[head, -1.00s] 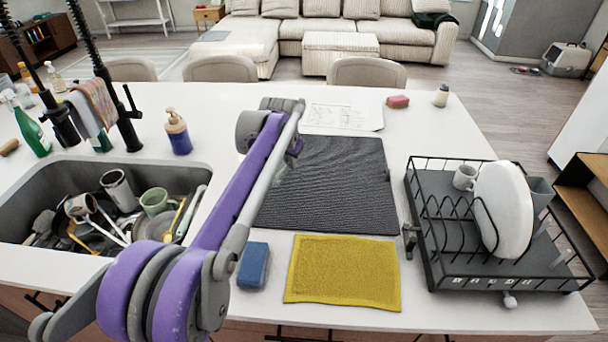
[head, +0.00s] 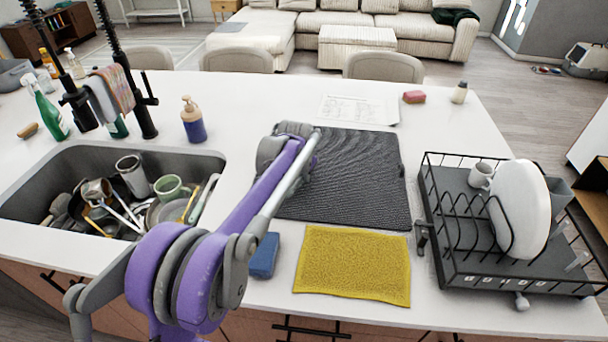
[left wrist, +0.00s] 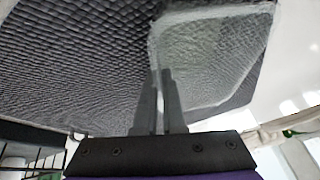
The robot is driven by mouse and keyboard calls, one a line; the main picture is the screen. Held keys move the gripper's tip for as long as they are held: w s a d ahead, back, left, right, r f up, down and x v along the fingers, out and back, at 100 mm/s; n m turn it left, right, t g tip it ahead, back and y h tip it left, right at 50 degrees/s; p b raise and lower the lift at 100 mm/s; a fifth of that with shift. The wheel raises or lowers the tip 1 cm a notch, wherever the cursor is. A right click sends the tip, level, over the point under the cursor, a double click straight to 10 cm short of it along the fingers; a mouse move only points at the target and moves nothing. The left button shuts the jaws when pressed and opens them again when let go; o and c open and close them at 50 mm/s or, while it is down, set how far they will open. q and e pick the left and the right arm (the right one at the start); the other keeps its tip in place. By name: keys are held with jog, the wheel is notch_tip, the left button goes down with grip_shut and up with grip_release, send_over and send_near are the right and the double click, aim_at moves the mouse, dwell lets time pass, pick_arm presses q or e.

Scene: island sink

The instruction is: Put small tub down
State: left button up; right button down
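The small tub (left wrist: 215,55) is clear and see-through and shows in the left wrist view over the dark textured mat (left wrist: 75,60). My left gripper (left wrist: 161,80) has its two fingers close together on the tub's near wall. In the head view my left arm reaches over the left part of the mat (head: 355,180). The arm hides the tub and fingers there. I cannot tell whether the tub touches the mat. My right gripper is in neither view.
A black dish rack (head: 465,265) with a white plate (head: 519,210) and cup (head: 480,175) stands right of the mat. A yellow cloth (head: 352,265) and blue sponge (head: 264,256) lie in front. The cluttered sink (head: 60,165) is at left. Paper (head: 358,109) lies behind the mat.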

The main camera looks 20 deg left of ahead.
pick_arm(q)
jog(key=o, duration=0.3)
jog(key=v, duration=1.2)
jog(key=shift+r, duration=0.2)
